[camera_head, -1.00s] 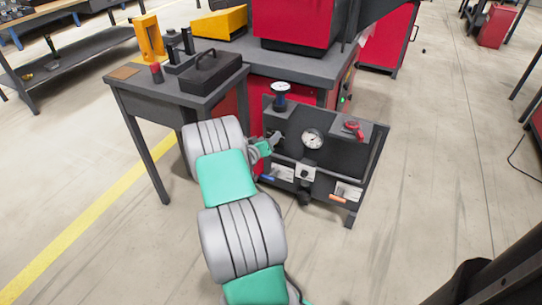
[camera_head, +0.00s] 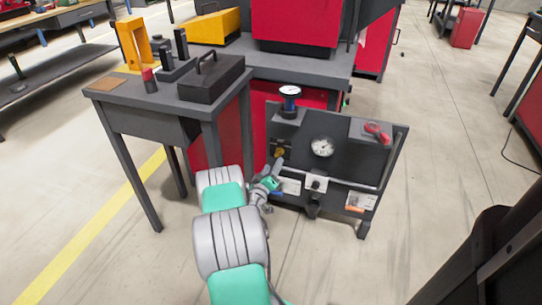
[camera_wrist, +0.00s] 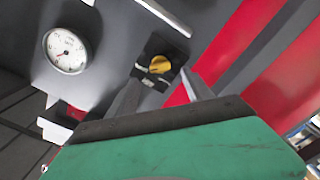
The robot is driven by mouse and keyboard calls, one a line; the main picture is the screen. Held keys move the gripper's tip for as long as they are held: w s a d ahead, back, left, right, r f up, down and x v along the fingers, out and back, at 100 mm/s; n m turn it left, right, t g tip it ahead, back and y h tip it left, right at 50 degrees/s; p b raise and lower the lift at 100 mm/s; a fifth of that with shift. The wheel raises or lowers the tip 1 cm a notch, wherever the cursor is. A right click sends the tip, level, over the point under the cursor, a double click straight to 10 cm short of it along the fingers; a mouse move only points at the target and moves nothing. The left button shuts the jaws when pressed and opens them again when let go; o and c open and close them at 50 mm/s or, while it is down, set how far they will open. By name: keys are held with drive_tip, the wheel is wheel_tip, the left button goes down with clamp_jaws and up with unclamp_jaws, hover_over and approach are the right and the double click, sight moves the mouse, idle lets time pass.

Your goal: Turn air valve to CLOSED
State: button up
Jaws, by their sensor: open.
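A yellow rotary knob (camera_head: 279,152), which looks like the air valve, is on the left of the dark panel (camera_head: 340,152). In the wrist view the knob (camera_wrist: 159,64) sits on a small black plate with white markings, too small to read. My gripper (camera_head: 277,166) is just below and in front of the knob in the head view. In the wrist view my gripper (camera_wrist: 161,85) is open and empty, its two fingers pointing toward the knob with a visible gap. The fingers appear apart from the knob; the exact distance is unclear.
A white-faced gauge (camera_head: 322,147) is right of the knob.

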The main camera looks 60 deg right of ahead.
sight(278, 155)
drive_tip(key=d, duration=0.2)
drive_tip(key=d+b, duration=0.1)
drive_tip(key=d, duration=0.1)
drive_tip(key=w+d, duration=0.1)
drive_tip(key=d, duration=0.1)
drive_tip(key=shift+f, duration=0.1)
drive_tip(key=shift+w+d, duration=0.1)
drive_tip(key=shift+d, duration=0.25)
clamp_jaws()
